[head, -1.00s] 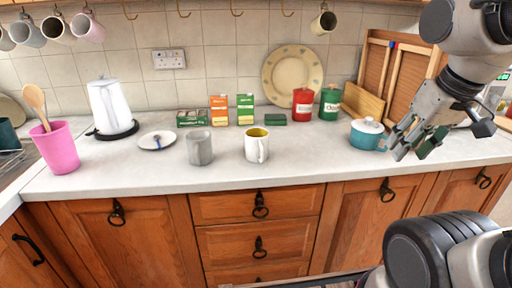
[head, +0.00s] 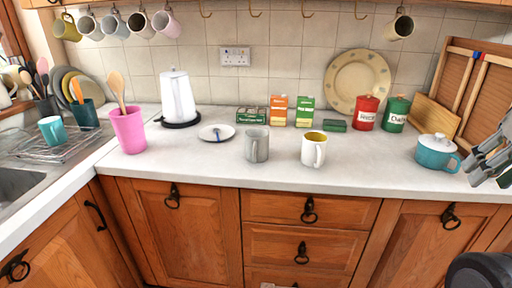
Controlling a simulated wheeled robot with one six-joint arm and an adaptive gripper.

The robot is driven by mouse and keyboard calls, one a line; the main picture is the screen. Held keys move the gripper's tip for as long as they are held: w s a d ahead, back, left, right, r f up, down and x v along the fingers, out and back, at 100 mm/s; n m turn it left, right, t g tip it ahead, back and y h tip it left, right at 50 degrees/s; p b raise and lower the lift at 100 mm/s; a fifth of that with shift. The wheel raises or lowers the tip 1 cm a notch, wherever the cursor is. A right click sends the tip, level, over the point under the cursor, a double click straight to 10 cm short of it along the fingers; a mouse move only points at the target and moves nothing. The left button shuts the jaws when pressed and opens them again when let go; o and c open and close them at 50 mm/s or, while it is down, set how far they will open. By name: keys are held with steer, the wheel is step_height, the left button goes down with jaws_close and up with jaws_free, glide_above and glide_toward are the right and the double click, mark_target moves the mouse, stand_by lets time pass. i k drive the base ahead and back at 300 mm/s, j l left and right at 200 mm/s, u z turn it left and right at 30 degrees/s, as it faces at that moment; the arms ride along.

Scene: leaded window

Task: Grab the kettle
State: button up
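The white kettle (head: 178,97) stands upright on its black base (head: 181,122) on the left part of the counter, near the tiled wall. My gripper (head: 490,155) is at the far right edge of the head view, cut off by the frame, well apart from the kettle. Its fingers are partly visible with a gap between them, and I see nothing held there.
A pink cup with wooden spoons (head: 129,130) stands left of the kettle. A small plate (head: 216,132), grey mug (head: 256,146), white mug (head: 314,149) and teal pot (head: 436,153) stand to the right. Mugs hang above. The sink (head: 20,184) is at the left.

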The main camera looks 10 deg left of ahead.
mark_target(178, 102)
steer(key=i+j, duration=0.1)
steer(key=j, duration=0.3)
steer(key=i+j, duration=0.15)
steer(key=j, duration=0.25)
steer(key=i+j, duration=0.1)
steer(key=j, duration=0.3)
steer(key=i+j, duration=0.15)
steer(key=j, duration=0.3)
steer(key=i+j, duration=0.1)
steer(key=j, duration=0.3)
steer(key=i+j, duration=0.15)
steer(key=j, duration=0.25)
